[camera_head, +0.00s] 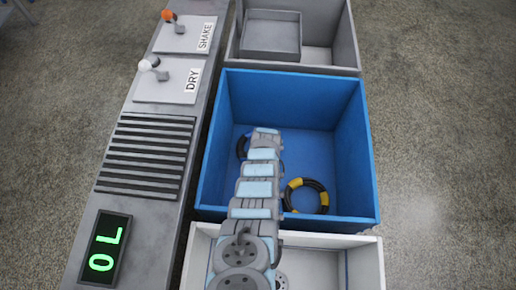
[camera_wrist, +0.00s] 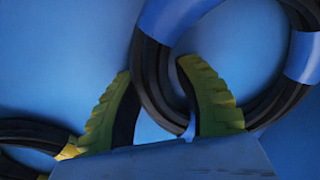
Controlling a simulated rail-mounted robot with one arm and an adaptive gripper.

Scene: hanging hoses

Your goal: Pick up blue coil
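The blue coil (camera_wrist: 150,75) is a black ring with blue bands, lying in the upper right of the wrist view. In the head view it is a dark ring (camera_head: 241,147) mostly hidden behind my arm, inside the blue bin (camera_head: 220,140). My gripper (camera_wrist: 155,68) is open, its two yellow-green fingers apart. The left side of the ring passes between them: the right finger shows over the ring's inner opening and the left finger is outside it. I cannot tell whether either finger touches the ring. My gripper is hidden in the head view.
A black coil with yellow bands (camera_head: 290,190) lies nearby in the same bin; it also shows in the wrist view (camera_wrist: 30,133). A grey bin (camera_head: 345,50) stands behind and a white bin (camera_head: 365,265) in front. A console (camera_head: 150,170) stands left.

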